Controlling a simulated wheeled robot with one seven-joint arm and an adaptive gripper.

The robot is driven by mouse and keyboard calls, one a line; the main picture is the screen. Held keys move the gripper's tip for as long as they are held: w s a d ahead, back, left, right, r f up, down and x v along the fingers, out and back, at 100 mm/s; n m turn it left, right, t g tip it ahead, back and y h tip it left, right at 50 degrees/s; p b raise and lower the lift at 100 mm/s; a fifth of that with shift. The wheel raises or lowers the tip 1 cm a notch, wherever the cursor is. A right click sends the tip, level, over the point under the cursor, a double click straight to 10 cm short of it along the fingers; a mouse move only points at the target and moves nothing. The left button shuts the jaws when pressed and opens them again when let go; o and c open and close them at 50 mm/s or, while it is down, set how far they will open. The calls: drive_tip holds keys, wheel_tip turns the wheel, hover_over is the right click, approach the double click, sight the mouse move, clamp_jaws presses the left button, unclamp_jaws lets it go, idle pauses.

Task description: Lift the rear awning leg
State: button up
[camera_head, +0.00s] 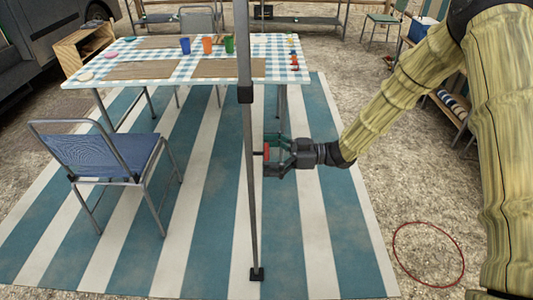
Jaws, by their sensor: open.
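The awning leg (251,200) is a thin grey upright pole in the middle of the view. It has a dark collar (245,94) partway up and a small dark foot (257,274) on the striped mat. Its top runs out of the picture. My gripper (266,152) is open, just right of the pole below the collar, pointing left toward it. A small dark stub with a reddish part shows between the fingers and the pole. I cannot tell whether the fingers touch it.
A table (160,80) with a checked cloth and coloured cups stands behind the pole. A blue folding chair (110,157) is at left on the striped mat (175,235). A red ring (428,281) lies on the gravel at right. The mat right of the pole is clear.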

drive_tip(key=c, duration=1.4)
wheel_tip(320, 180, up, 13)
drive_tip(key=p, duration=0.6)
drive_tip(key=shift+f, duration=0.15)
drive_tip(key=o, duration=1.4)
drive_tip(key=d, duration=1.2)
drive_tip(key=shift+f, duration=0.1)
